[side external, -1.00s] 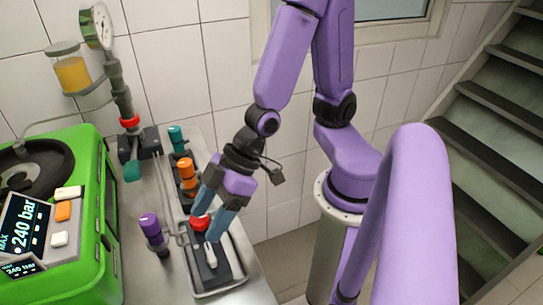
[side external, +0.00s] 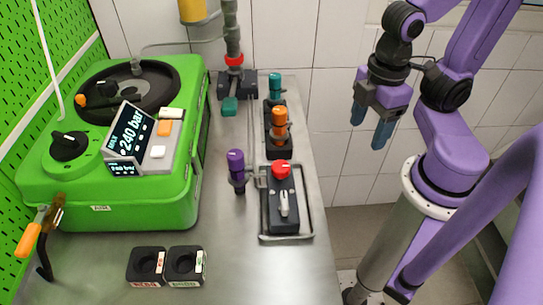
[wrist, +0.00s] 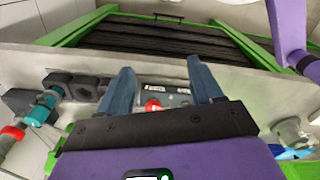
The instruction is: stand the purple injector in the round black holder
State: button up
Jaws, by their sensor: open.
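The purple injector (side external: 237,170) stands upright on the steel bench in the side view, left of the black block with the red knob. Its lower part is dark, and I cannot tell what its foot rests in. Two black square holders (side external: 146,266) (side external: 185,265) with round openings sit at the front left of the bench, side by side; both look empty. My gripper (side external: 369,137) is open and empty, raised to the right of the bench, well apart from the injector. Its fingers also show in the wrist view (wrist: 163,86), where I cannot make out the purple injector.
The red-knobbed block (side external: 283,205) sits in a metal frame. Orange (side external: 279,128) and teal (side external: 275,88) injectors stand behind it. A green tester (side external: 110,150) fills the left. A gauge column (side external: 232,50) stands at the back. The front middle of the bench is clear.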

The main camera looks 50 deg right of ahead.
jog(key=t+y, duration=0.2)
jog(key=y, duration=0.1)
send_near(239, 153)
jog(key=shift+y, duration=0.3)
jog(key=x, duration=1.2)
jog(key=shift+d+f, duration=0.2)
jog(key=shift+d, duration=0.05)
grip_shut()
